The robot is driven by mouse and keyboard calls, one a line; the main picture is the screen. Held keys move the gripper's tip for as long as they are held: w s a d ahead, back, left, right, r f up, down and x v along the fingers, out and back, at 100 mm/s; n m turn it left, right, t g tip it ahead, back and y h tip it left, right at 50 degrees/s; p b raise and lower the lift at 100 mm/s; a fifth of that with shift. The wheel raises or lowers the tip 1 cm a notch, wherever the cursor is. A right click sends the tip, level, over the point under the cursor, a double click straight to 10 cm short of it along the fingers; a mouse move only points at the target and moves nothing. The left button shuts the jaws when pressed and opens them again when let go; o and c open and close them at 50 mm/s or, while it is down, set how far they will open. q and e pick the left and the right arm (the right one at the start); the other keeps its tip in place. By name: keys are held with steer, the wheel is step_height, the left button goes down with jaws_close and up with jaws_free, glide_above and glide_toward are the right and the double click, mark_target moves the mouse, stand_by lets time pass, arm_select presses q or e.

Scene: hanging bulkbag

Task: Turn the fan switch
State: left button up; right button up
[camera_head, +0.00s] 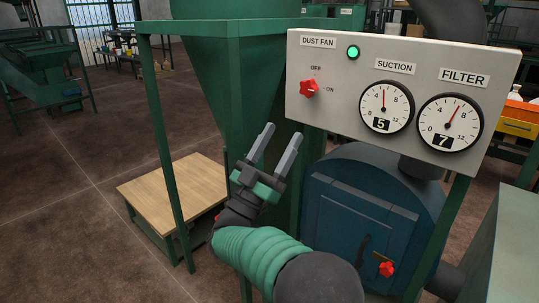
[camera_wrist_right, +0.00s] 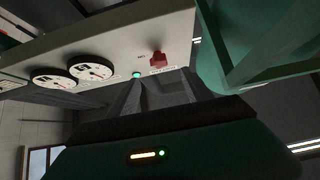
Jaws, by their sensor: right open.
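The fan switch (camera_head: 309,89) is a red knob on the white control panel (camera_head: 338,109), under the "DUST FAN" label and beside the "OFF" and "ON" marks. A green lamp (camera_head: 353,52) is lit to its upper right. My right gripper (camera_head: 280,139) is open and empty, below and a little left of the switch, its fingers pointing up. In the right wrist view the switch (camera_wrist_right: 158,58) shows beyond the open fingers, apart from them. My left gripper is not in view.
The panel also bears a suction gauge (camera_head: 386,107) and a filter gauge (camera_head: 449,122). A blue housing (camera_head: 350,215) with a red knob (camera_head: 387,269) stands below. A green frame post (camera_head: 168,150) and a wooden-topped pallet (camera_head: 178,190) are at left.

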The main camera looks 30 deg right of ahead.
steer(key=v, duration=0.5)
steer(key=shift+a+f, duration=0.1)
steer(key=shift+f, duration=0.05)
